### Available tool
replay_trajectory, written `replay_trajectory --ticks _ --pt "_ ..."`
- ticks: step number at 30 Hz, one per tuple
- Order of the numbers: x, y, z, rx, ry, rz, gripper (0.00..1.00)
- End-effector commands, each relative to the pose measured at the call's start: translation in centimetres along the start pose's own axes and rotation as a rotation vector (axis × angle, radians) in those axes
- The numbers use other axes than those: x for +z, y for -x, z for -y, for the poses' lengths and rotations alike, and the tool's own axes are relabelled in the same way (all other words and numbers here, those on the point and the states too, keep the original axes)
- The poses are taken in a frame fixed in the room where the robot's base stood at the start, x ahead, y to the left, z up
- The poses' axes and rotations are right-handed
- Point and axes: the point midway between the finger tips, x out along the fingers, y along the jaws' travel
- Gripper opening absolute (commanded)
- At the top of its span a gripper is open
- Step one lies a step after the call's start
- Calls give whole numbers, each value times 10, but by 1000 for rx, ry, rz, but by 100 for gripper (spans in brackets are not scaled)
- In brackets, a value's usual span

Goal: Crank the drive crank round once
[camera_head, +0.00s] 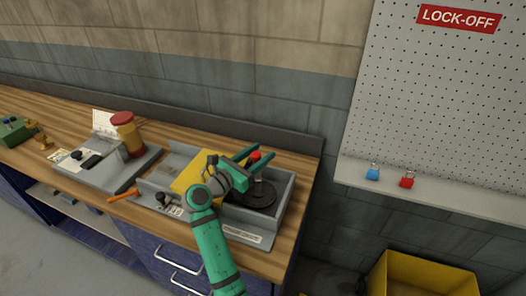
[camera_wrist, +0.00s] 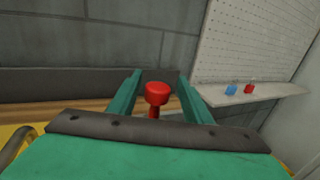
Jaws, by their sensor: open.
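The drive crank shows as a red knob (camera_head: 256,155) above a dark round base (camera_head: 254,196) in the grey tray (camera_head: 283,209) at the right end of the bench. My gripper (camera_head: 254,153) is open at the knob, its green fingers pointing to the upper right. In the wrist view the red knob (camera_wrist: 157,93) stands upright between the two spread green fingers, with a visible gap on each side. The crank's arm and the lower part of its handle are mostly hidden behind my gripper.
Blue (camera_head: 373,173) and red (camera_head: 407,180) padlocks sit on the right ledge.

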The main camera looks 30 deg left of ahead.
Motion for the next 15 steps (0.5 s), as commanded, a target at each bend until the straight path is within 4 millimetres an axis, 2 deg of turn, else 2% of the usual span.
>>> replay_trajectory --ticks 3,9,15 --pt "-1 24 0 2 -1 -1 45" --pt "-1 58 2 -3 -1 -2 45" --pt "-1 78 4 -6 0 -2 45"
